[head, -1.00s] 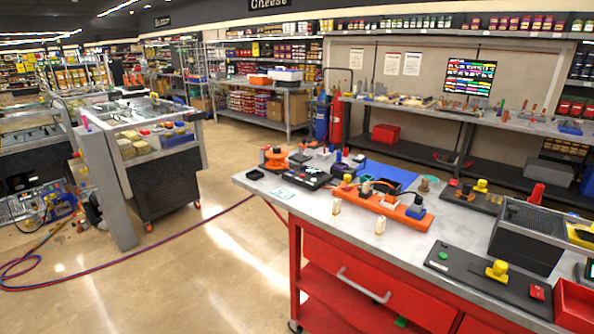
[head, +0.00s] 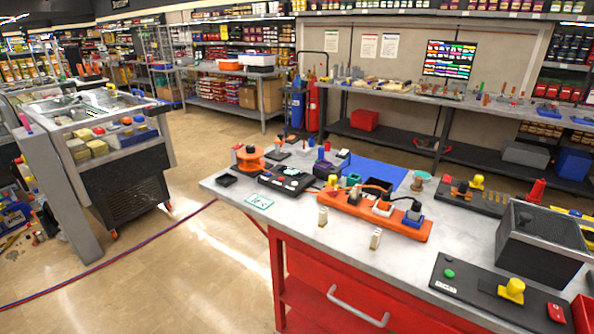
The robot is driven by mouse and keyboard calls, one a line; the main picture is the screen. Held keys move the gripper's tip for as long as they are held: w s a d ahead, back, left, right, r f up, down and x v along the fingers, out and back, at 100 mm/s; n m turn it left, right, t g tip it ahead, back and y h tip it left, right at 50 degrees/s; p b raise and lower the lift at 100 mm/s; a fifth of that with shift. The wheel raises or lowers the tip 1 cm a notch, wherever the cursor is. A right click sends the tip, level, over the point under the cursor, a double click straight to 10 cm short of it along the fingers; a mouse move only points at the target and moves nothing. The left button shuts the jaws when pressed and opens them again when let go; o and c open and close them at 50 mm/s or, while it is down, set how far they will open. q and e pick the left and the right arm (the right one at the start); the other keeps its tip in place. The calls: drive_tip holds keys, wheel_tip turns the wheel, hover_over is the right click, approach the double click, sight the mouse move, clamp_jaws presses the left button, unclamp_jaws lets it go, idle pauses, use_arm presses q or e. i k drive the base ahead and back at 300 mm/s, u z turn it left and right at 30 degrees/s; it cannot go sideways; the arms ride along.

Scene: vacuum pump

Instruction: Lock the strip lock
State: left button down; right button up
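Neither of my grippers shows in the head view. I cannot tell for certain which thing is the strip lock. A long orange strip (head: 372,214) lies on the grey top of the red workbench (head: 330,243), with several plug-like parts along it. Two small cream blocks, a left one (head: 323,216) and a right one (head: 375,239), stand in front of the strip. Details on the strip are too small to read.
A black panel (head: 470,284) with a green button and a yellow knob lies at the front right. A black open box (head: 542,244) stands behind it. A black board (head: 286,181) and a blue mat (head: 378,171) lie farther back. Open floor (head: 190,262) is left of the bench.

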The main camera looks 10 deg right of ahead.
sight(332, 179)
drive_tip(key=z, duration=0.45)
drive_tip(key=i, duration=0.85)
drive_tip(key=z, duration=0.85)
